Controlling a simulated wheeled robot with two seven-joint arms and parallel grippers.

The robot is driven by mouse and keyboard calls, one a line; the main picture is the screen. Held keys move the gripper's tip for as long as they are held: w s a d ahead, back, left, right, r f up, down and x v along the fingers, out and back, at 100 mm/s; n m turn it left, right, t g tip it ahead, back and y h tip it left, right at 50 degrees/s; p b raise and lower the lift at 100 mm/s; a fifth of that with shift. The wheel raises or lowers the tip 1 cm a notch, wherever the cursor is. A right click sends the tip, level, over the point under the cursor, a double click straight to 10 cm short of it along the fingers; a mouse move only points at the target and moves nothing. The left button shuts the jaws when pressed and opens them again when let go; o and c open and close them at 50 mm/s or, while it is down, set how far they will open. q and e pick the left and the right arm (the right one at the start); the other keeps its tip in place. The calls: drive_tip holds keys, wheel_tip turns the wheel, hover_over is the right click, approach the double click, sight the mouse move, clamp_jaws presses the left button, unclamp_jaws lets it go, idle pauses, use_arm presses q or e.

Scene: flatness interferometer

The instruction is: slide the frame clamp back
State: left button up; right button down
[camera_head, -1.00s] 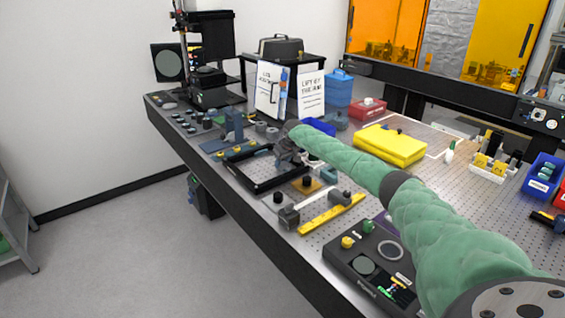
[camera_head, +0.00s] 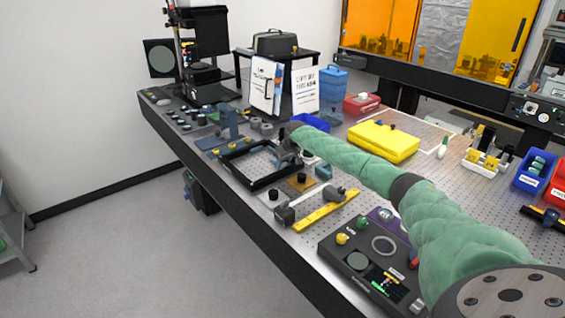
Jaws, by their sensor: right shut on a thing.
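A black rectangular frame (camera_head: 245,173) lies on the perforated bench top, left of the middle of the view. My right gripper (camera_head: 286,160) is at the frame's right end, low over it. It is shut on a small part there, which looks like the frame clamp; fingers and wrist hide most of it. My green-sleeved right arm reaches in from the lower right. My left gripper is not in view.
A yellow bar (camera_head: 326,210) and a control box (camera_head: 362,262) lie nearer on the bench. A yellow case (camera_head: 384,141) lies behind my forearm. A blue bin (camera_head: 310,122) and upright signs (camera_head: 305,90) stand beyond the gripper. The bench edge runs along the left.

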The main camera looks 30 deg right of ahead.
drive_tip(key=c, duration=0.9)
unclamp_jaws()
drive_tip(key=shift+r, duration=0.1)
drive_tip(key=shift+s+d+r, duration=0.1)
drive_tip(key=shift+r, duration=0.05)
drive_tip(key=b+v, duration=0.2)
drive_tip(key=v, duration=0.3)
drive_tip(key=shift+s+r+b, duration=0.15)
drive_tip(key=shift+r+b, duration=0.05)
drive_tip(key=shift+b, duration=0.1)
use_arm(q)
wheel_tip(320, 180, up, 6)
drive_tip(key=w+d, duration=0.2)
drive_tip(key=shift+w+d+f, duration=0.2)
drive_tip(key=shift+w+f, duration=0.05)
use_arm(e)
drive_tip(key=shift+v, duration=0.95)
